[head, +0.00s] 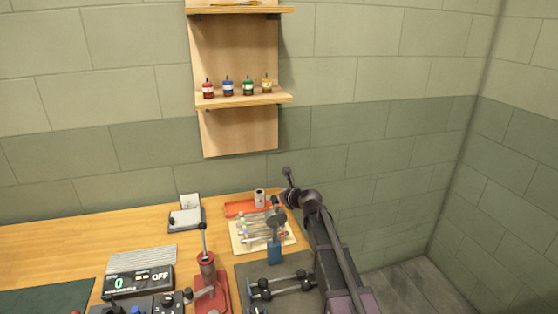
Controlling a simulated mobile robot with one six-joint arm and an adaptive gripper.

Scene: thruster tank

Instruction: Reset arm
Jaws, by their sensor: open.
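My dark arm rises from the bottom right over the right end of the workbench. Its jointed far end is near the back edge of the bench, and my gripper (288,174) seems to be the small dark tip there. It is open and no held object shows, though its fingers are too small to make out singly. It stands apart from the wall and well below the shelf. Just left of the arm, a blue block-like piece (275,251) with a dark round top stands at the front of a pale tray (237,243) holding several rods.
A wooden bench (60,246) carries a red lever press (210,290), a counter display (138,281), a notepad stand (185,217), an orange tray (236,208) and a dark dumbbell-like fixture (281,285). Above, a wall shelf (235,101) holds several small bottles. Open floor lies right of the arm.

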